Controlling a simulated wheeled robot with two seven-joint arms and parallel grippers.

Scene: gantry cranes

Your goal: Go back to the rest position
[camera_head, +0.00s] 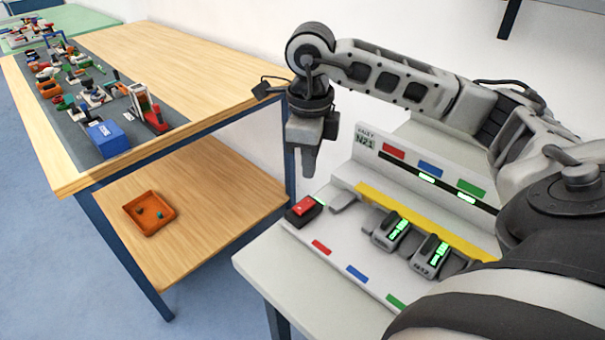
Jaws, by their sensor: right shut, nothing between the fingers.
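My right arm comes in from the right side of the picture, bent over the white table. My right gripper (306,155) points down, shut and empty, above the left end of the white station (312,235). A black block with a red top (302,208) sits just below the fingertips, and the gripper looks apart from it. My left gripper is not in view.
A wooden bench (185,60) at left carries a blue box (108,138) and several small models. An orange tray (149,214) lies on its lower shelf. Blue floor is free between.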

